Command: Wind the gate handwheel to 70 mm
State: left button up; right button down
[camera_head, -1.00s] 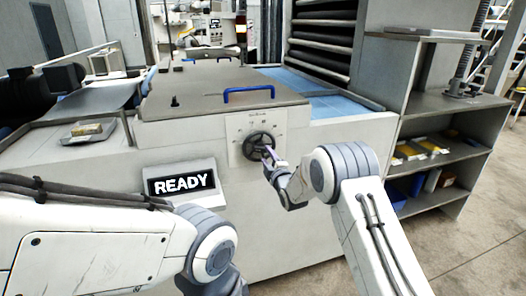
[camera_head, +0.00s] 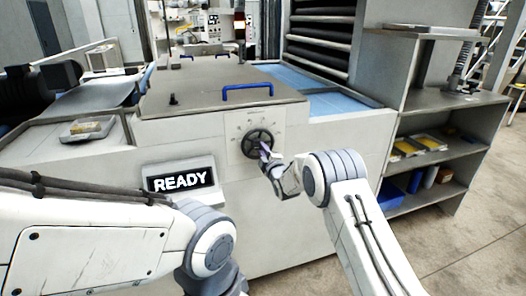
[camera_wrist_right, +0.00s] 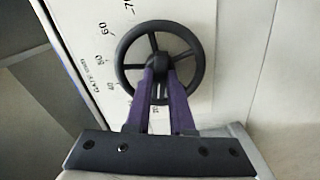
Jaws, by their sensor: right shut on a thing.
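The gate handwheel (camera_head: 257,143) is a dark spoked wheel on a pale scale plate (camera_head: 240,124) on the front of the machine. It also shows in the right wrist view (camera_wrist_right: 122,50), where the plate beside it carries printed numbers, including 50, 60 and one that looks like 70. No pointer is clear. My right gripper (camera_head: 264,151) is at the wheel. In the right wrist view its purple fingers (camera_wrist_right: 164,82) reach over the lower rim and are shut near the hub on a part they largely hide. My left arm comes in at lower left; its gripper is out of view.
A READY display (camera_head: 180,180) stands out from the machine front, left of the wheel. A blue handle (camera_head: 247,87) is on the grey cover above. A shelf unit (camera_head: 443,110) with small boxes stands at right. Open floor lies at lower right.

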jog(key=shift+s+a+m+b, duration=0.15)
jog(key=shift+m+b, duration=2.9)
jog(key=shift+m, duration=4.4)
jog(key=shift+w+a+m+b, duration=0.1)
jog(key=shift+m+b, duration=2.95)
jog(key=shift+m, duration=4.4)
